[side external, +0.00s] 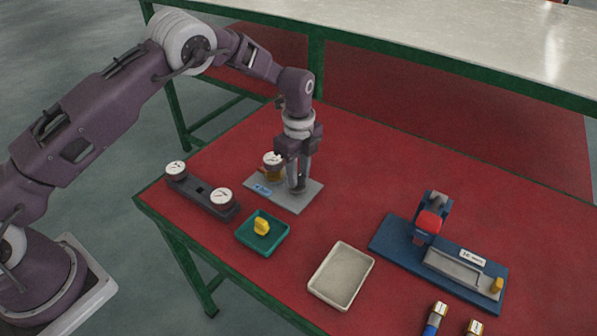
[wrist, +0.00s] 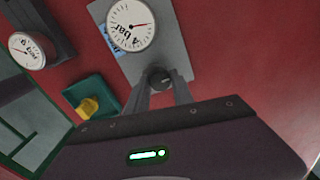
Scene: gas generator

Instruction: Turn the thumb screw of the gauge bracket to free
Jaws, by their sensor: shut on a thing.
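The gauge bracket has a flat grey plate (side external: 310,192) on the red table, with a blue label. A round white-faced gauge (side external: 272,159) stands on it, with a brass-coloured part below; it also shows in the wrist view (wrist: 131,25). The thumb screw (wrist: 160,76) is a dark round knob at the plate's near end in the wrist view. My gripper (side external: 297,188) points down over the plate, to the right of the gauge. In the wrist view its two fingers (wrist: 161,88) are shut on the thumb screw, one on each side. The side view mostly hides the knob.
A dark holder (side external: 200,195) with two white gauges lies left of the plate. A green tray (side external: 245,245) holds a yellow piece (side external: 262,226). An empty white tray (side external: 341,275) and a blue base (side external: 390,240) with a red-topped device stand to the right.

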